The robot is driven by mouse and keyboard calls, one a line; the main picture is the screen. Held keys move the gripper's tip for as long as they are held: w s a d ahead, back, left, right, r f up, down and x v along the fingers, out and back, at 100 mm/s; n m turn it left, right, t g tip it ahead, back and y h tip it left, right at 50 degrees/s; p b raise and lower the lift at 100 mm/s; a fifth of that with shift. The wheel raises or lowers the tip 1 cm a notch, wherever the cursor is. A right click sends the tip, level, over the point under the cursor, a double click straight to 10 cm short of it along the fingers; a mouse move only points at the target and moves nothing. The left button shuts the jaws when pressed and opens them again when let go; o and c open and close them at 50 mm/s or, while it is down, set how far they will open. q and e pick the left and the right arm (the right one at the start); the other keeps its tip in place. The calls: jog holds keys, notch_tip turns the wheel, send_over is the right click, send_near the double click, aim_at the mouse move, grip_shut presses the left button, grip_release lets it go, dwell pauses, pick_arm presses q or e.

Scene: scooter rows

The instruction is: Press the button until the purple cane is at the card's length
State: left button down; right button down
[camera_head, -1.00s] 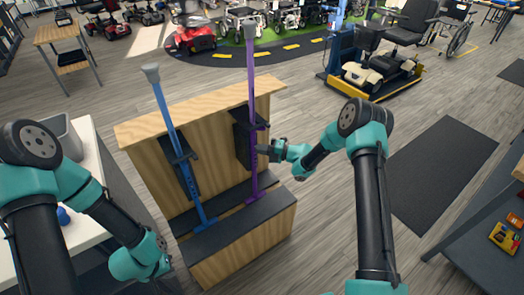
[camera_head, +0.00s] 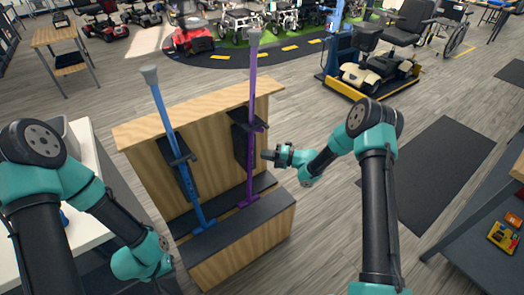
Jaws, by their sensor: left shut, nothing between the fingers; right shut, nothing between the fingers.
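The purple cane (camera_head: 251,120) stands upright at the right of a wooden stand (camera_head: 220,125), held by a black bracket. A blue cane (camera_head: 172,140) stands beside it on the left, tilted a little in the picture. Both have grey tips at the top. My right gripper (camera_head: 267,155) is shut and empty, just right of the purple cane's shaft, with a small gap seen between them. My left arm reaches in at the left; its fingers (camera_head: 166,272) are low in the picture and hard to make out. I cannot make out the card or the button.
A white table (camera_head: 85,200) is at the left behind my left arm. A wooden side table (camera_head: 55,38) is at the back left. Scooters and a wheelchair (camera_head: 455,30) stand at the back. A dark bench (camera_head: 490,225) with a yellow tray is at the right. A dark mat (camera_head: 445,170) lies on the floor.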

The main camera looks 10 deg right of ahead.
jog(key=v, duration=0.9)
jog(key=shift+d, duration=0.25)
dwell(0.9)
jog(key=s+a+f+m+h, duration=0.3)
jog(key=s+f+m+h, duration=0.6)
jog(key=m, duration=1.1)
jog(key=s+a+f+m+g+h, duration=0.1)
jog(key=s+m+g, duration=0.2)
jog(key=s+m, duration=0.3)
jog(key=s+a+f+m+g+h, duration=0.1)
jog(key=s+m, duration=0.5)
jog(key=s, duration=0.9)
jog(key=f+g+h, duration=0.1)
jog(key=g, duration=0.1)
jog(key=shift+s+m+g+h, duration=0.15)
jog(key=shift+m+g+h, duration=0.15)
jog(key=shift+m+g, duration=0.1)
